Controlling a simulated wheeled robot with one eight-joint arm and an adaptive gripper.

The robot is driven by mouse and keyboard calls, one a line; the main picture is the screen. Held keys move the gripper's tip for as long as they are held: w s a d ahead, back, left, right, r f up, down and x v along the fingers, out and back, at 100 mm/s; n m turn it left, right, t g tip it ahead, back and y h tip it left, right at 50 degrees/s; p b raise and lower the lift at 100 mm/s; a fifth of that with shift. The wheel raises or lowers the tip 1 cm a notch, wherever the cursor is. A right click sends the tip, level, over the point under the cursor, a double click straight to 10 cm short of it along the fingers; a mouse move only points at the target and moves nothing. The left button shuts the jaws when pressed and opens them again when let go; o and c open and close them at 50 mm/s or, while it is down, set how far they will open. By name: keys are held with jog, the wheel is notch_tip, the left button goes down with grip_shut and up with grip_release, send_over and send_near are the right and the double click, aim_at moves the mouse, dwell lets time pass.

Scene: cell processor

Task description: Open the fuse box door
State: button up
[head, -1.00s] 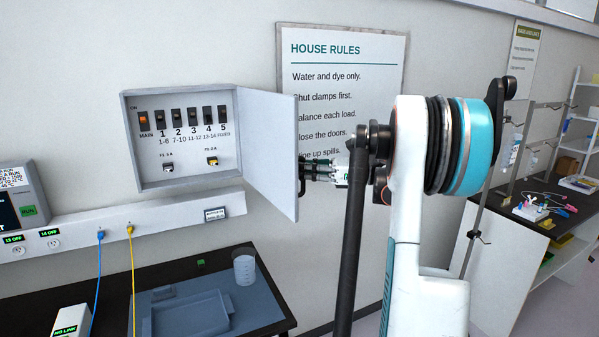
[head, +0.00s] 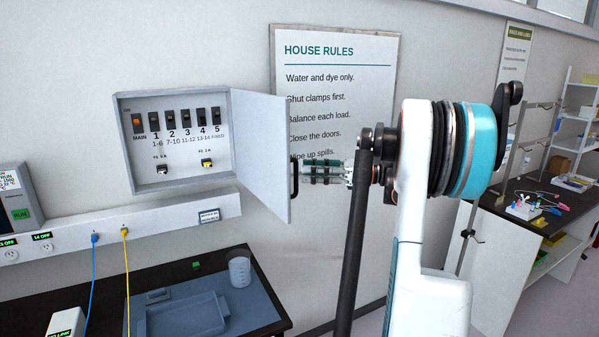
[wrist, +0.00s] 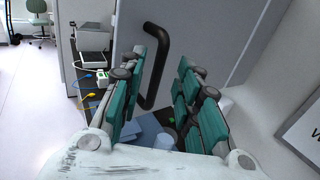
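The fuse box (head: 185,188) is on the wall, with its switches and two fuses in plain view. Its grey door (head: 262,155) is swung open to the right and stands out from the wall. The black door handle (head: 294,178) is on the door's outer face near its free edge; it also shows in the wrist view (wrist: 154,66). My gripper (head: 308,171) is just right of the handle. In the wrist view its teal fingers (wrist: 160,88) are spread apart, with nothing held between them. The handle lies beyond the fingers, and contact is not visible.
A white socket rail (head: 150,224) with blue and yellow cables runs below the box. A dark bench with a blue tray (head: 260,308) and a beaker (head: 240,270) stands beneath. The house rules sign (head: 335,90) is on the wall behind my gripper.

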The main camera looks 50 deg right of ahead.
jog(key=v, duration=0.7)
jog(key=shift+s+d, duration=0.1)
jog(key=shift+d, duration=0.05)
dwell(0.3)
